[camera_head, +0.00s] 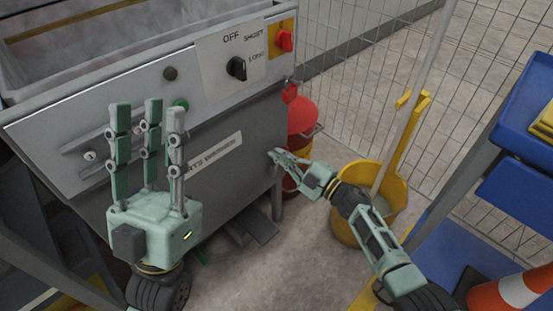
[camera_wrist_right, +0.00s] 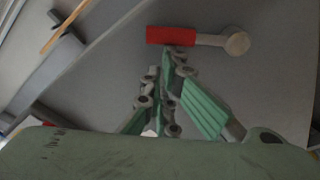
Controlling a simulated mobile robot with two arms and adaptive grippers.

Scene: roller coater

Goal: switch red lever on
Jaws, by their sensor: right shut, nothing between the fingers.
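In the right wrist view a red lever grip (camera_wrist_right: 170,35) sits on a pale rod with a round end, lying sideways in front of a grey surface. My right gripper (camera_wrist_right: 168,62) is shut and empty. Its fingertips are just below the red grip in that view; I cannot tell whether they touch it. In the head view my right gripper (camera_head: 274,156) is beside the right end of the grey machine (camera_head: 90,130), and this lever cannot be made out. A red knob (camera_head: 285,41) sits on the machine's yellow plate. My left gripper (camera_head: 148,106) is open, fingers pointing up, before the machine.
A red container (camera_head: 299,113) stands behind my right gripper. A yellow mop bucket (camera_head: 347,233) is right of it, by a wire fence (camera_head: 350,80). Blue shelves (camera_head: 520,185) and an orange-white cone (camera_head: 515,290) are at the right. Some floor is clear between machine and bucket.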

